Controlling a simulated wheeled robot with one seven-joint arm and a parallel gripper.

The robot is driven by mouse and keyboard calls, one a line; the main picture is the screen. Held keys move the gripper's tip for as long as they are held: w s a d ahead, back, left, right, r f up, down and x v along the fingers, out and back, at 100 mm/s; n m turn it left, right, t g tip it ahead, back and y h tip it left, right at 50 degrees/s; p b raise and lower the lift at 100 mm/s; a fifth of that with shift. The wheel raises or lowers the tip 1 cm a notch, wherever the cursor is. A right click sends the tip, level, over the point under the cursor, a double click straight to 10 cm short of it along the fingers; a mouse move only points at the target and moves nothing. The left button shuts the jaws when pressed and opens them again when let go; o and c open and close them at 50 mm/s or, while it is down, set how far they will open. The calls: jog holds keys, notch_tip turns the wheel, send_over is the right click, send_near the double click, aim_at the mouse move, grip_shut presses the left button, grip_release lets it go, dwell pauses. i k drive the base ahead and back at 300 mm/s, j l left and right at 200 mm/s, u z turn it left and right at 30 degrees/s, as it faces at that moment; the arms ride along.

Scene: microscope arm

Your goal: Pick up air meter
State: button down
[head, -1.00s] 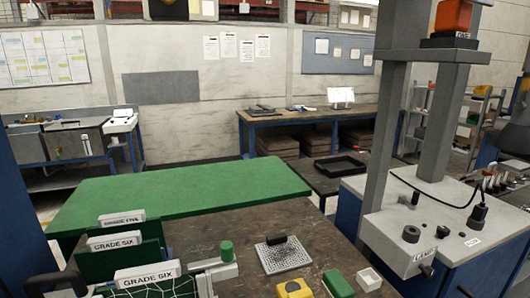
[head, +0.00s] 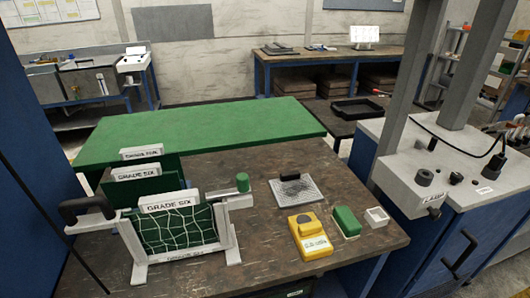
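My gripper is not in view.
A green block (head: 346,222), a small white open box (head: 377,217) and a speckled plate (head: 297,188) with a black handle are close by. A white frame with green netting (head: 178,230) stands left. A grey machine (head: 440,180) stands right; a green table (head: 200,130) lies behind.

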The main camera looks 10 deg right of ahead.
aim_at(312, 243)
jog(key=i+l+z, duration=0.2)
jog(key=z, duration=0.25)
jog(key=i+l+z, duration=0.1)
jog(key=i+z, duration=0.15)
jog(key=z, duration=0.25)
